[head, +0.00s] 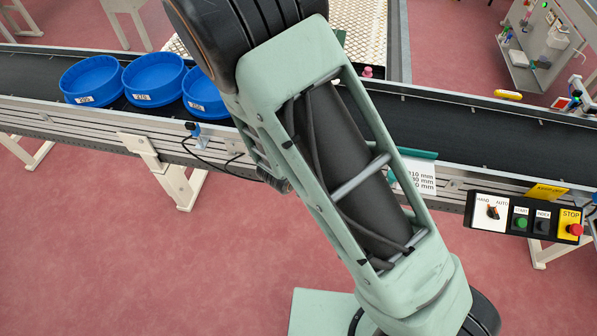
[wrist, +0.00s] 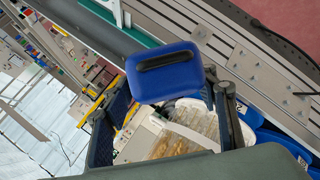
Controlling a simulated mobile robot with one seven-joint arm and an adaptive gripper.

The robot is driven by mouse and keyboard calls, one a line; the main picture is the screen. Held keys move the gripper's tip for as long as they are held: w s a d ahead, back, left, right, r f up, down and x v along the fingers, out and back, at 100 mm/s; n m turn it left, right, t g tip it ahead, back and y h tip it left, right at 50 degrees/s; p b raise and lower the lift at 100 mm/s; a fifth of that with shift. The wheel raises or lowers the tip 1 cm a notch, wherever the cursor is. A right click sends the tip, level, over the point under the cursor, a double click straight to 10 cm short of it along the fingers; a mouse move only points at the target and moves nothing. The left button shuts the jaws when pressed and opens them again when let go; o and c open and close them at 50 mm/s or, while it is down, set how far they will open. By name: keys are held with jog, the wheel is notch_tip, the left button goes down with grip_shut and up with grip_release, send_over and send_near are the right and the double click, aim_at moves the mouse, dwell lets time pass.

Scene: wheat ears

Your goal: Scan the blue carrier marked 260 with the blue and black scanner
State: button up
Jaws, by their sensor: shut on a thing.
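Three round blue carriers stand in a row on the conveyor at the left of the head view: a left one (head: 91,78), a middle one (head: 154,78) and a right one (head: 204,95) partly covered by my arm. Each has a small white label, too small to read for sure, so I cannot tell which is 260. In the wrist view, my gripper (wrist: 165,105) is shut on the blue and black scanner (wrist: 163,72), between its dark fingers. Blue carriers (wrist: 275,138) show at the lower right there, below the scanner. My gripper is not visible in the head view.
The dark conveyor (head: 450,120) with a metal rail crosses the head view, bare on the right. A control box (head: 525,218) with buttons hangs at its front right. My arm blocks the middle.

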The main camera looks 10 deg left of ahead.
jog(key=s+a+f+n+t, duration=0.1)
jog(key=a+n, duration=0.1)
jog(key=n, duration=0.2)
jog(key=s+a+f+n+t+y, duration=0.1)
jog(key=s+a+n, duration=0.1)
jog(key=a+n, duration=0.1)
jog(key=s+a+n+t+y+p, duration=0.1)
jog(key=a+n, duration=0.1)
jog(key=n, duration=0.3)
jog(key=shift+s+a+f, duration=0.2)
jog(key=shift+a+f, duration=0.05)
jog(key=shift+f, duration=0.15)
jog(key=shift+n+y, duration=0.3)
jog(key=w, duration=0.1)
jog(key=w+a+f+b, duration=0.2)
jog(key=w, duration=0.1)
jog(key=shift+w, duration=0.1)
dwell(0.3)
